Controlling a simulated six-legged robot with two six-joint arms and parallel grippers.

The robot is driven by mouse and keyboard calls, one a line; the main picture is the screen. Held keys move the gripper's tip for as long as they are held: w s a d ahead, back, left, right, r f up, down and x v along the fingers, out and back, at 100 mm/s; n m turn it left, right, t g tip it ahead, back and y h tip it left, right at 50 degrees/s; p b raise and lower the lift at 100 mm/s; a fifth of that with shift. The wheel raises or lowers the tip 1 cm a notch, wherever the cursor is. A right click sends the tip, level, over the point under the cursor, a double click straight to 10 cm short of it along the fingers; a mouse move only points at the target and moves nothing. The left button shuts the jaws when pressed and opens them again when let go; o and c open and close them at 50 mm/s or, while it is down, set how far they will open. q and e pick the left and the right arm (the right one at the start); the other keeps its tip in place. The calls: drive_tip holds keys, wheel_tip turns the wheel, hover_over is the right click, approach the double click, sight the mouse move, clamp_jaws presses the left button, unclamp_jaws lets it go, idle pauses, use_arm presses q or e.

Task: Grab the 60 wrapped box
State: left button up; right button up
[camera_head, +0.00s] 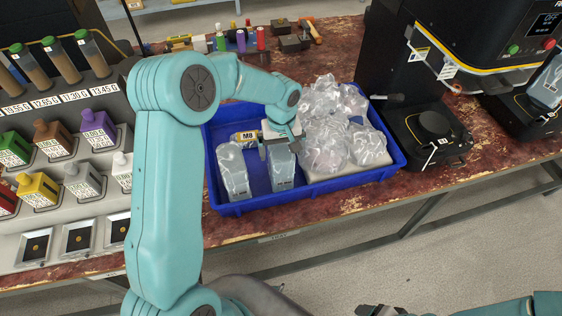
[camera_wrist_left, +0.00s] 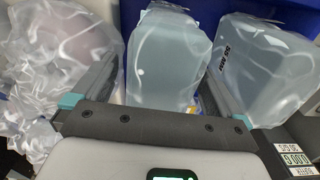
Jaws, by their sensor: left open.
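Two wrapped grey boxes stand in the blue tray (camera_head: 245,207). One wrapped box (camera_head: 281,172) is at my left gripper (camera_head: 279,149); the other wrapped box (camera_head: 234,171) stands to its left. My left gripper is open, with its fingers on either side of the nearer box's top. In the left wrist view, that box (camera_wrist_left: 170,55) shows between the fingers of the left gripper (camera_wrist_left: 162,82), and the second box (camera_wrist_left: 268,70) is outside the right finger.
Clear-wrapped bundles (camera_head: 326,146) fill the tray's right side. A yellow-and-white M8 tube (camera_head: 243,137) lies behind the boxes. A black machine (camera_head: 432,125) stands right of the tray. A rack with coloured bottles (camera_head: 83,178) is on the left. The worn red tabletop (camera_head: 340,207) is clear in front.

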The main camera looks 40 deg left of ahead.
use_arm(q)
wheel_tip(320, 180, down, 4)
drive_tip(key=shift+a+r, duration=0.1)
drive_tip(key=shift+s, duration=0.1)
drive_tip(key=shift+c, duration=0.3)
drive_tip(key=c, duration=1.2)
